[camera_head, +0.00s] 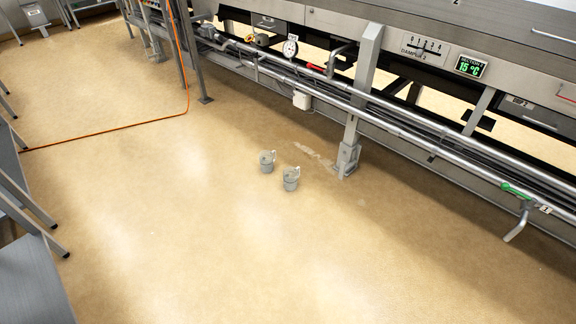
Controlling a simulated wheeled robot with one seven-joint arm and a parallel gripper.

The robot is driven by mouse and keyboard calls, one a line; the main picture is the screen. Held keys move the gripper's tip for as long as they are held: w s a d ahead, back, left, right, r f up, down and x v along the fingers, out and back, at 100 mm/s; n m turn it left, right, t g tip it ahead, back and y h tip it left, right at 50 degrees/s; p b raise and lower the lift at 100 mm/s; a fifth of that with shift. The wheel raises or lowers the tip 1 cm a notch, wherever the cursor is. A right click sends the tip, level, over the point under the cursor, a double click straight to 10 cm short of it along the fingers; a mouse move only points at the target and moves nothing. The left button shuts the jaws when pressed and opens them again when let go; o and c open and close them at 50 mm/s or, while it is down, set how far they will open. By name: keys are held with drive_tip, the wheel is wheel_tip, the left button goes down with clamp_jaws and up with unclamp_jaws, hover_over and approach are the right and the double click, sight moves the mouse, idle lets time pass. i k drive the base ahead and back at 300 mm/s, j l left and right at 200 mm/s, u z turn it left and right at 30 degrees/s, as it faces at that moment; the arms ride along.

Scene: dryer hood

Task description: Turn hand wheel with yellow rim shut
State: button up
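A small yellowish round part (261,40) sits by the pipes under the machine in the upper middle of the head view, left of a dial gauge (290,47). It may be the hand wheel with the yellow rim, but it is too small and far for me to be sure, and its turn position cannot be read. My gripper is not in view.
Two grey bucket-like items (267,161) stand on the open floor. A support post (361,95), a red handle (316,68) and a green lever (516,190) are along the pipes. An orange cable (110,131) crosses the floor at left. Grey tables (32,280) stand at the left edge.

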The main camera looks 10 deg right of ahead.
sight(250, 38)
drive_tip(key=i+u, duration=0.2)
drive_tip(key=i, duration=0.65)
drive_tip(key=i+l+u, duration=0.15)
drive_tip(key=i, duration=0.75)
drive_tip(key=i+j+u, duration=0.1)
drive_tip(key=i+u, duration=0.15)
drive_tip(key=i, duration=0.4)
drive_tip(key=i+u, duration=0.25)
drive_tip(key=i, duration=0.4)
drive_tip(key=i+l+u, duration=0.3)
drive_tip(key=i, duration=1.05)
drive_tip(key=i+j+u, duration=0.15)
drive_tip(key=i, duration=0.6)
drive_tip(key=i+l, duration=0.1)
drive_tip(key=i, duration=0.65)
drive_tip(key=i+u, duration=0.15)
drive_tip(key=i, duration=0.6)
drive_tip(key=i+l, duration=0.2)
drive_tip(key=i, duration=0.55)
drive_tip(key=i+j+u, duration=0.1)
drive_tip(key=i, duration=0.35)
drive_tip(key=i+j, duration=0.2)
drive_tip(key=i, duration=0.3)
drive_tip(key=i+j+u, duration=0.15)
drive_tip(key=i, duration=0.3)
drive_tip(key=z, duration=5.45)
